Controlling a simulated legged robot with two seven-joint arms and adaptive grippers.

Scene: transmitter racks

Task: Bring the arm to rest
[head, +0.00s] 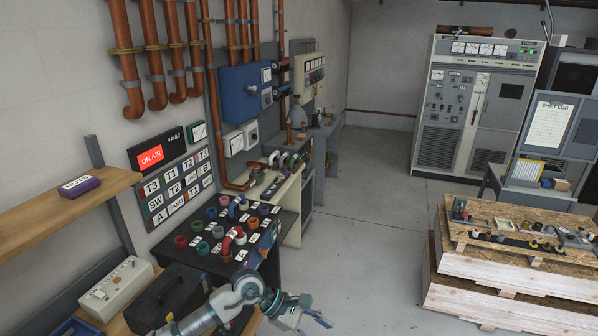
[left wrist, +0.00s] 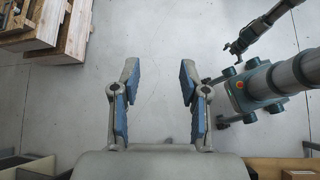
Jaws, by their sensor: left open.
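My left arm comes in at the bottom of the head view, and its gripper (head: 308,314) hangs over bare floor near the bottom edge. In the left wrist view the two blue-padded fingers of my left gripper (left wrist: 158,95) stand wide apart with only grey floor between them. The gripper holds nothing. A slim grey arm with a dark, jaw-like end (left wrist: 238,46), which looks like my right gripper, shows at the upper right of the left wrist view. It is too small to tell its jaws' state. The head view does not show my right gripper.
A black bench (head: 204,256) with coloured ring-shaped parts stands just beyond my left arm. A black case (head: 168,297) and a switch box (head: 116,288) sit at lower left. A wooden pallet stack (head: 505,289) stands at right. The floor (head: 372,262) between is clear.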

